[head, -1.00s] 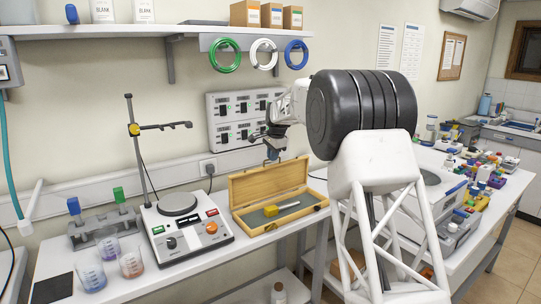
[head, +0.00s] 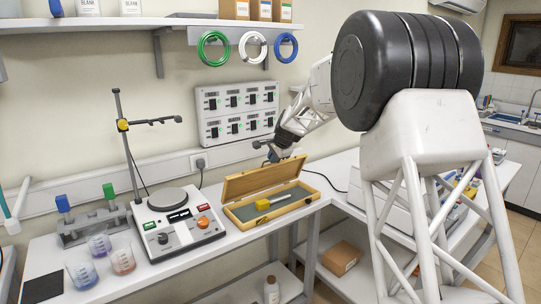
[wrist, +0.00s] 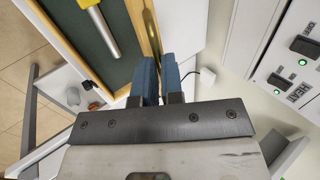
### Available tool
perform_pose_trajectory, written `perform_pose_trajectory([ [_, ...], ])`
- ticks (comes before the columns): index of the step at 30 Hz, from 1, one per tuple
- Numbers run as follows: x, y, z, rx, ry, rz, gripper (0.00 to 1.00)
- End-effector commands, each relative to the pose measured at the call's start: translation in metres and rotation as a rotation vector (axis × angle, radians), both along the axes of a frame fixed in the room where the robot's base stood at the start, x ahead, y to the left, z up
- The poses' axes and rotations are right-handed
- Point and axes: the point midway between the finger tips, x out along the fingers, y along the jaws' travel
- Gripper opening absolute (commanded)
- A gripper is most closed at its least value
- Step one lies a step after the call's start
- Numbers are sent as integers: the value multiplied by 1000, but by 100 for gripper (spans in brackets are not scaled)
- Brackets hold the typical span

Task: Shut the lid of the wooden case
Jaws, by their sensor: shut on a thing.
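The wooden case (head: 262,221) stands open on the white bench, with its lid (head: 262,178) raised at the back. In the head view, my gripper (head: 277,155) is at the lid's top edge, towards its right half. In the wrist view, my blue fingers (wrist: 158,78) are close together around the thin edge of the lid (wrist: 152,38). The contact itself is partly hidden by the fingers. A yellow-handled tool with a metal shaft (head: 275,201) lies on the dark lining inside the case, and its shaft also shows in the wrist view (wrist: 103,35).
A hotplate device (head: 178,222) and a clamp stand (head: 125,150) stand left of the case. Several beakers (head: 123,262) are farther left. A switch panel (head: 237,112) is on the wall behind. Bare bench (head: 225,250) lies in front of the case.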

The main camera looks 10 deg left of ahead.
Motion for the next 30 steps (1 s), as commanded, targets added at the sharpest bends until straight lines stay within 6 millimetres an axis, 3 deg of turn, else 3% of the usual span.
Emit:
perform_pose_trajectory([
  [30,-40,-40,-33,229,-225,-2,0],
])
